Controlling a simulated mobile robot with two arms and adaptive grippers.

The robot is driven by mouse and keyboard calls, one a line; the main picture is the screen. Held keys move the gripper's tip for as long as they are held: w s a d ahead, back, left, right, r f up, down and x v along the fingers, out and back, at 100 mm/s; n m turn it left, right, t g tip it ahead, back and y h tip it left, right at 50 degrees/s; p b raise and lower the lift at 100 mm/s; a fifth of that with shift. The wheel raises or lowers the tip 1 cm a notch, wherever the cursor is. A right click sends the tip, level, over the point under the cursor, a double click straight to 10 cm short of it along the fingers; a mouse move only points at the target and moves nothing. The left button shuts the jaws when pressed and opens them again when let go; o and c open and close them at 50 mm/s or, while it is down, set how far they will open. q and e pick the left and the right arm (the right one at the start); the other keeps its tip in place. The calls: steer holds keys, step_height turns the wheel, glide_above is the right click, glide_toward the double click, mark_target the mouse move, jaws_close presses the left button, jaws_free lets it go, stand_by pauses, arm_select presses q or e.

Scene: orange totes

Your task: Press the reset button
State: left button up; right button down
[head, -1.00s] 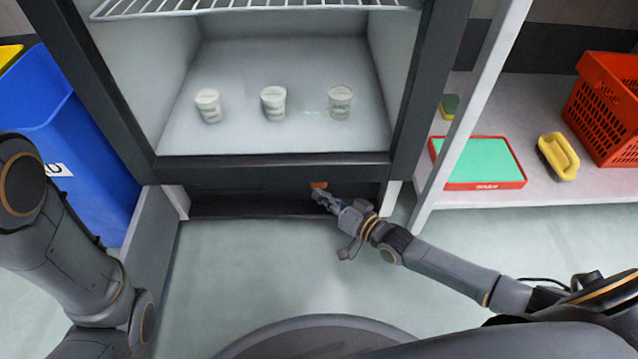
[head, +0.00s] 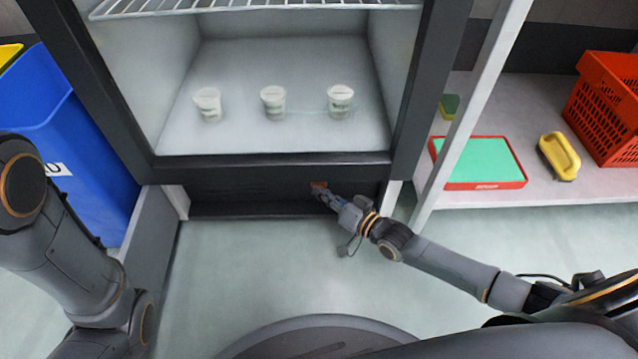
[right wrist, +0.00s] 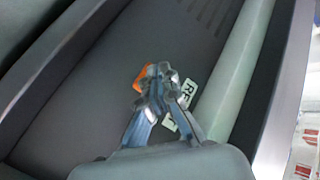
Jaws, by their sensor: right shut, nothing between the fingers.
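The orange reset button (head: 318,185) is on the dark front panel (head: 250,187) below the open cabinet compartment. In the right wrist view the orange button (right wrist: 139,77) shows just left of my fingertips, partly hidden by them. A white label with dark letters, starting "RE" (right wrist: 188,92), is beside it, partly covered by the fingers. My right gripper (head: 320,192) is shut and empty, its tips at the button; I cannot tell whether they touch it. It also fills the middle of the right wrist view (right wrist: 160,73). My left arm shows at the left, but its gripper is out of view.
Three white cups (head: 273,101) stand on the compartment floor under a wire rack (head: 250,6). A blue bin (head: 60,140) is at left. On the right shelf are a red-framed green tray (head: 478,162), a yellow brush (head: 558,156) and an orange basket (head: 610,110).

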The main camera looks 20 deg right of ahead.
steer(key=shift+w+d, duration=0.15)
steer(key=shift+w, duration=0.3)
stand_by(0.6)
steer(key=shift+s+r, duration=0.1)
steer(key=shift+s+a+p, duration=0.25)
steer(key=shift+s+p, duration=0.25)
steer(key=shift+s, duration=0.25)
steer(key=s+p, duration=0.1)
steer(key=s, duration=0.1)
steer(key=s+a+p, duration=0.1)
steer(key=s+p, duration=0.1)
steer(key=shift+s+a, duration=0.2)
steer(key=shift+s, duration=0.2)
